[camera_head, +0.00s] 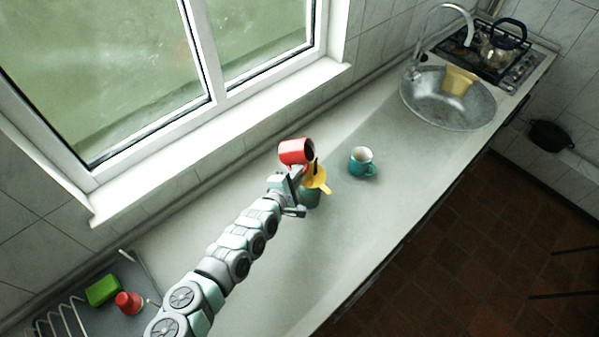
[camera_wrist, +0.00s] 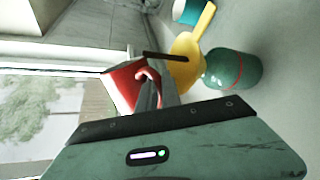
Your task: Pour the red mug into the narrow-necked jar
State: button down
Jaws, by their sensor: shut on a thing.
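My gripper (camera_head: 294,178) is shut on the red mug (camera_head: 292,152), apparently by its handle, and holds it above the jar. The mug is tipped over with its dark mouth towards the right. The wrist view also shows the red mug (camera_wrist: 122,86) beside my gripper's fingers (camera_wrist: 155,93). A dark streak, like poured liquid, runs from the mug's mouth down to the yellow funnel (camera_head: 320,183). The funnel (camera_wrist: 188,66) sits in the top of the green-teal jar (camera_head: 310,198). The jar (camera_wrist: 234,70) stands upright with a red line around it. Its neck is hidden.
A teal mug with a white inside (camera_head: 361,162) stands on the counter right of the jar. A round sink (camera_head: 440,110) holding a yellow thing (camera_head: 459,81), and a kettle on the stove (camera_head: 500,45), are farther away. A green block (camera_head: 103,290) is at lower left.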

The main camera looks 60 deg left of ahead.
jog(key=shift+s+a+r+m+g+y+p, duration=0.3)
jog(key=shift+m+p, duration=0.5)
jog(key=shift+p, duration=2.55)
dwell(1.4)
jog(key=shift+w+d+r+p, duration=0.1)
jog(key=shift+w+r+p, duration=0.1)
jog(key=shift+p, duration=0.6)
dwell(0.4)
jog(key=shift+f+b, duration=0.25)
jog(key=shift+b, duration=0.65)
jog(key=shift+r+n+b, duration=0.1)
jog(key=shift+n+b, duration=0.2)
jog(key=shift+b, duration=0.7)
jog(key=shift+b, duration=0.35)
jog(key=shift+w+d+b, duration=0.1)
jog(key=shift+d+b, duration=0.1)
jog(key=shift+b, duration=0.45)
jog(key=shift+n+b, duration=0.3)
jog(key=shift+b, duration=0.05)
jog(key=shift+a+b, duration=0.15)
jog(key=shift+b, duration=0.85)
